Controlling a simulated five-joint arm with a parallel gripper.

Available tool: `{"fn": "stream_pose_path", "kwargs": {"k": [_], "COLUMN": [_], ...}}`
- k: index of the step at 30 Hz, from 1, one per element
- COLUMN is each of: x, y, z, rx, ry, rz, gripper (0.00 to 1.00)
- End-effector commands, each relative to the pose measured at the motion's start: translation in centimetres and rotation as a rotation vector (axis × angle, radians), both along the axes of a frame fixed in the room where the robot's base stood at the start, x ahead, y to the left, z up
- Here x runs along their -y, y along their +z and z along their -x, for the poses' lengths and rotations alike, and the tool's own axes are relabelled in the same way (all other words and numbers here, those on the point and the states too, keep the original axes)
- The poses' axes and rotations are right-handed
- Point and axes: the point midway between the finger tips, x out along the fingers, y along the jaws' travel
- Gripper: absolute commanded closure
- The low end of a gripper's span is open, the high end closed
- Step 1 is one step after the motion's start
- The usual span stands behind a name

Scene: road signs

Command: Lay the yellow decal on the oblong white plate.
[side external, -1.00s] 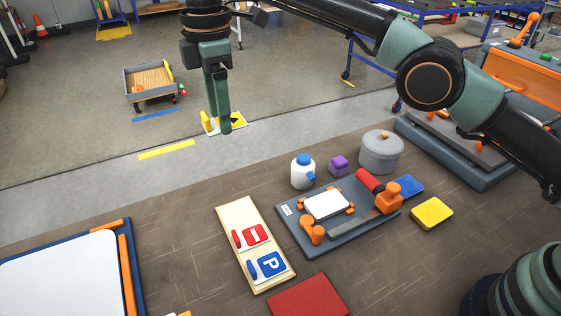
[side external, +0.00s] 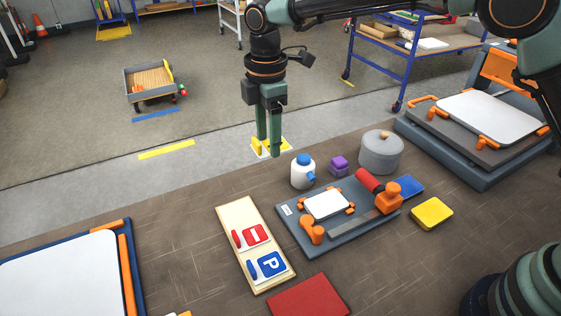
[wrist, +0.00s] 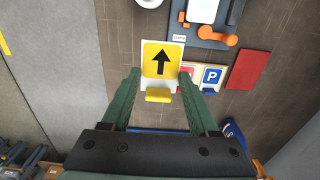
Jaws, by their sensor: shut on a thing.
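My gripper (side external: 268,153) is shut on the yellow decal (wrist: 161,61), which carries a black arrow on a white backing. Its yellow tab (wrist: 158,95) shows between my fingers in the wrist view. Three white plates show in the side view: a small oblong one (side external: 327,205) clamped in the grey fixture, a larger one (side external: 490,116) at the right, and a big one (side external: 60,280) cut off at the left. All look bare.
A wooden board (side external: 240,215) holds a red and a blue sign decal. A white bottle (side external: 302,174), purple block (side external: 338,165) and grey pot (side external: 379,152) stand behind the fixture (side external: 298,228). A red roller (side external: 369,180), yellow pad (side external: 432,213) and red mat (side external: 309,297) lie around it.

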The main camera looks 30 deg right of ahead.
Motion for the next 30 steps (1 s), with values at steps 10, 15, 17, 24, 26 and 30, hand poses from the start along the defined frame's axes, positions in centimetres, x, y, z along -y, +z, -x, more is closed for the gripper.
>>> {"fn": "stream_pose_path", "kwargs": {"k": [10,15,17,24,26,30], "x": [5.5,7.4,7.9,8.7,8.7,8.7], "y": [-4.2,-5.7,-6.1,-6.9,-7.2,-8.2], "z": [4.2,6.2,6.8,7.7,7.8,7.8], "rx": [-0.001,-0.001,-0.002,-0.001,-0.002,-0.003], "ry": [0.000,0.002,0.002,0.003,0.003,0.003], "rz": [0.001,0.001,0.001,0.001,0.001,0.002], "gripper": [0.90,0.90,0.90,0.90,0.90,0.90]}}
